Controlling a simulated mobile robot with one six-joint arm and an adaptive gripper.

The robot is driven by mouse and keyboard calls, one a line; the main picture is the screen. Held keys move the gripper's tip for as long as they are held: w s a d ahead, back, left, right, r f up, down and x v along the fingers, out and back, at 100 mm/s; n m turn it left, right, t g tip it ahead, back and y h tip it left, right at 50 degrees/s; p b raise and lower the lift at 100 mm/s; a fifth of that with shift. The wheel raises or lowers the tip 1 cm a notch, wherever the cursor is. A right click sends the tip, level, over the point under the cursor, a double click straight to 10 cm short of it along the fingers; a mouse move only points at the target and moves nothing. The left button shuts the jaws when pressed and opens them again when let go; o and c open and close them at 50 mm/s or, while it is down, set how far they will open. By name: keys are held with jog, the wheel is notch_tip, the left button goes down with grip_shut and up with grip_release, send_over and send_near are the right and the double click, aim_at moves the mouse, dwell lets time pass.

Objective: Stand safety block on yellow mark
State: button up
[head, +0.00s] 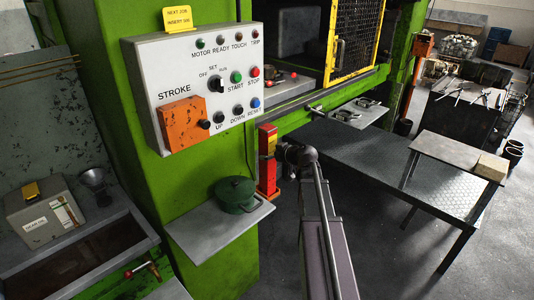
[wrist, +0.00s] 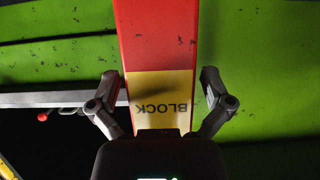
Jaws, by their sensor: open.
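The safety block (head: 267,162) is a tall red bar with a yellow band, upright beside the green press column in the head view. In the wrist view the block (wrist: 165,35) fills the middle, and its yellow band reads "BLOCK" upside down. My gripper (wrist: 163,100) is open, with one finger on each side of the yellow band and visible gaps between. In the head view my gripper (head: 287,153) is just right of the block, partly hidden by my arm. What the block's foot rests on is unclear. I cannot make out a yellow mark.
The control panel (head: 205,85) juts out above and left of the block. A green lidded pot (head: 235,194) stands on a grey shelf (head: 215,232) below it. The yellow mesh guard (head: 355,35) is behind. A dark table (head: 385,165) stands to the right.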

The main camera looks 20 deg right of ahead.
jog(key=p+v, duration=0.4)
jog(key=v, duration=0.8)
jog(key=shift+s+r, duration=0.15)
jog(key=shift+s, duration=0.05)
jog(key=s+a+f+g, duration=0.1)
jog(key=a+f+g, duration=0.1)
jog(key=a, duration=0.3)
jog(key=s+a+f+g, duration=0.1)
jog(key=a+f+g, duration=0.1)
jog(key=a, duration=0.4)
jog(key=s+a+f+g, duration=0.2)
jog(key=a+f+g, duration=0.1)
jog(key=a, duration=0.3)
jog(key=shift+a+f+m, duration=0.2)
jog(key=shift+f+m, duration=0.05)
jog(key=shift+m, duration=0.05)
jog(key=s+a+f+g, duration=0.1)
jog(key=a, duration=0.1)
jog(key=s+a+f+m+g+h, duration=0.1)
jog(key=s+a, duration=0.1)
jog(key=s+a+f+g, duration=0.1)
jog(key=s+a, duration=0.1)
jog(key=shift+a, duration=0.15)
jog(key=s+a+m+g+h, duration=0.2)
jog(key=s+a+h, duration=0.1)
jog(key=s, duration=0.2)
jog(key=shift+a+f+g+h, duration=0.2)
jog(key=shift+f+g+h, duration=0.1)
jog(key=shift+f+g, duration=0.15)
